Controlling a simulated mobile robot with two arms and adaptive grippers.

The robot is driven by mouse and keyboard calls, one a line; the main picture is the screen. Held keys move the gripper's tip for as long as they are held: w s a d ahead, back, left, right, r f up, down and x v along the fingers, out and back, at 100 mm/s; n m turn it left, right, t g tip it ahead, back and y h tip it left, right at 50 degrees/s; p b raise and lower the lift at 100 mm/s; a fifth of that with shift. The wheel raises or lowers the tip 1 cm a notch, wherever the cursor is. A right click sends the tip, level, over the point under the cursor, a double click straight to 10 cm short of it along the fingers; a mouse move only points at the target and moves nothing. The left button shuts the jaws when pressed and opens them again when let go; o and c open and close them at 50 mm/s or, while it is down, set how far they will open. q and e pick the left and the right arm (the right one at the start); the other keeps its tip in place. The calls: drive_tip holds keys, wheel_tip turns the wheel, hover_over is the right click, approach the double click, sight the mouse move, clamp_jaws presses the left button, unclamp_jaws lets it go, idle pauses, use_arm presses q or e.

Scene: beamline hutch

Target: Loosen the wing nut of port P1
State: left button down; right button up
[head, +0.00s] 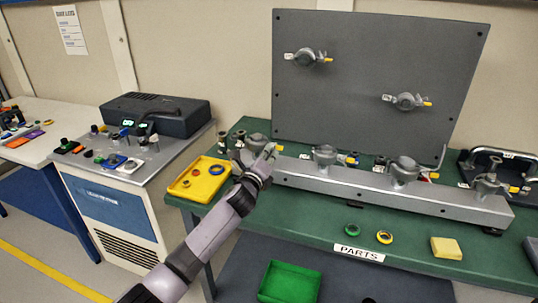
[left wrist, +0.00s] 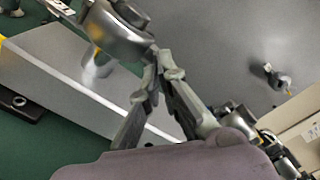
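The long grey manifold (head: 340,184) on the green bench carries a row of clamped ports. My left gripper (head: 267,153) is at the leftmost port (head: 257,141), which I take for P1; I cannot read its label. In the left wrist view this port's round metal body (left wrist: 115,32) stands just beyond the fingers. The left fingertips (left wrist: 160,72) are drawn together at the side of its clamp, where the wing nut sits. They look shut on the wing nut, which they mostly hide. My right gripper is in neither view.
More clamped ports (head: 325,155) stand to the right along the manifold. A grey upright panel (head: 370,95) with two ports rises behind. A yellow tray (head: 188,197) with small rings is left of my arm. A green bin (head: 289,283) is below the bench front.

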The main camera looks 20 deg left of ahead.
use_arm(q)
drive_tip(key=shift+n, duration=0.4)
drive_tip(key=n, duration=0.5)
drive_tip(key=shift+d+r+n, duration=0.1)
drive_tip(key=shift+n, duration=0.2)
drive_tip(key=n+p, duration=0.1)
drive_tip(key=n, duration=1)
drive_tip(key=n+p, duration=0.1)
drive_tip(key=n, duration=0.5)
drive_tip(key=shift+a+r+p, duration=0.25)
drive_tip(key=shift+r+p, duration=0.05)
drive_tip(key=shift+p, duration=0.05)
drive_tip(key=shift+n, duration=0.4)
drive_tip(key=c, duration=2.1)
unclamp_jaws()
drive_tip(key=shift+o, duration=1.3)
drive_tip(key=shift+f, duration=0.1)
